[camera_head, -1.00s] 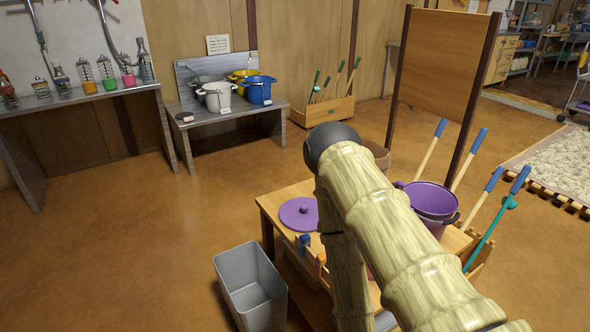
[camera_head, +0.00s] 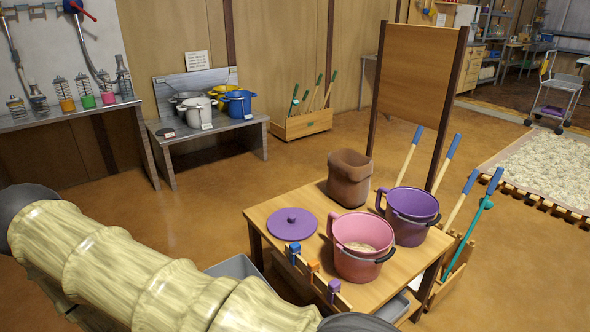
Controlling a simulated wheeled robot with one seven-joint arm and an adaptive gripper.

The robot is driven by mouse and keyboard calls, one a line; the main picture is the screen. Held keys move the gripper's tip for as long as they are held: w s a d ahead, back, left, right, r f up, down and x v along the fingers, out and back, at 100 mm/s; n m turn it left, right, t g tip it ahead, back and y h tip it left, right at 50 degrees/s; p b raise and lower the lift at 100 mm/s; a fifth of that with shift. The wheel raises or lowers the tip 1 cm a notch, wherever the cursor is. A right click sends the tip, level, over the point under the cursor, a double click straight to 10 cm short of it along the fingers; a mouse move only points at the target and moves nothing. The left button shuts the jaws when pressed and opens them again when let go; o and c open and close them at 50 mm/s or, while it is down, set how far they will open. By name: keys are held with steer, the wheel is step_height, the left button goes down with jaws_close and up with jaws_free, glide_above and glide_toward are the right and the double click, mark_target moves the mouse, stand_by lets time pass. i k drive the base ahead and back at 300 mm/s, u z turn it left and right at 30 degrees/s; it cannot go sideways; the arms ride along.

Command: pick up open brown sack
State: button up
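The open brown sack (camera_head: 349,180) stands upright at the back of the small wooden table (camera_head: 262,212), its dark open mouth facing up. A purple pot (camera_head: 412,228) is just right of it and a pink pot (camera_head: 358,266) holding something pale is in front. My arm crosses the lower left of the head view, left of the table and apart from the sack. My gripper is out of the picture, so its state does not show.
A purple lid (camera_head: 292,223) lies on the table's left. Small coloured clips line the front edge. A grey bin (camera_head: 238,267) is partly hidden behind my arm. A wooden board (camera_head: 418,85) and long-handled tools (camera_head: 485,215) rise behind and right. Open floor lies behind the table.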

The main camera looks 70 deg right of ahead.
mark_target(349, 171)
steer(key=u, duration=0.1)
steer(key=k, duration=1.35)
steer(key=z, duration=1.35)
steer(key=i, duration=0.4)
steer(key=z, duration=0.15)
